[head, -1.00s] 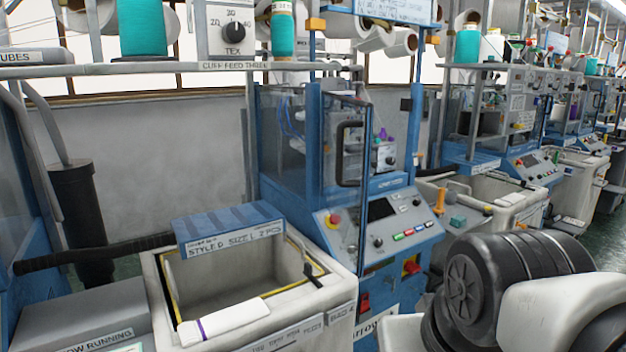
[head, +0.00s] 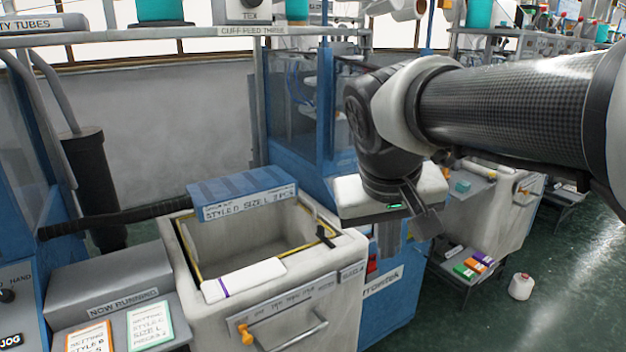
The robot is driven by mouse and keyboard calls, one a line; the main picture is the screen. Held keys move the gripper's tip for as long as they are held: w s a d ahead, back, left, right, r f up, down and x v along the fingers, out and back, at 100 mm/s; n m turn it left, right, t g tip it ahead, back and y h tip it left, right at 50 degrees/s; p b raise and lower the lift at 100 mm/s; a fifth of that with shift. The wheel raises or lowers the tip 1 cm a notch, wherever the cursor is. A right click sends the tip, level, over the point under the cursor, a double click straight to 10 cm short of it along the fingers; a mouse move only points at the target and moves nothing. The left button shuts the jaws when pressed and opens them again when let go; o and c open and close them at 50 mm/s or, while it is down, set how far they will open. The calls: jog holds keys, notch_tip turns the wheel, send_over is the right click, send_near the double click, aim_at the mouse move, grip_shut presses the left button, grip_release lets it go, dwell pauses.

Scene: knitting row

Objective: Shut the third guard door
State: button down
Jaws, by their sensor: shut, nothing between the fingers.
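The blue knitting machine (head: 325,110) with clear guard panels stands at the middle, behind the bin. A strip of its guard door (head: 347,105) shows left of my arm. My arm hides the rest of the door, its handle and the control panel, so I cannot tell how far the door stands open. I cannot tell from a number whether this is the third door. My gripper (head: 424,222) is shut and empty. It points down in front of the machine, right of the bin, with no visible contact with the door.
A cream bin (head: 345,245) with a blue label box (head: 243,195) across it stands in front. A dark hose (head: 110,220) lies to the left. A low tray with small boxes (head: 473,265) and a white cone (head: 521,286) are at the right.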

jog(key=w+a+r+h, duration=0.1)
jog(key=w+a, duration=0.3)
jog(key=w, duration=0.3)
jog(key=w+a+r+h, duration=0.2)
jog(key=w+a, duration=0.2)
jog(key=w, duration=0.4)
jog(key=w+d+f+p, duration=0.1)
jog(key=w+d+f, duration=0.3)
jog(key=d+f, duration=0.4)
jog(key=shift+w+d+t+p, duration=0.3)
jog(key=shift+d, duration=0.15)
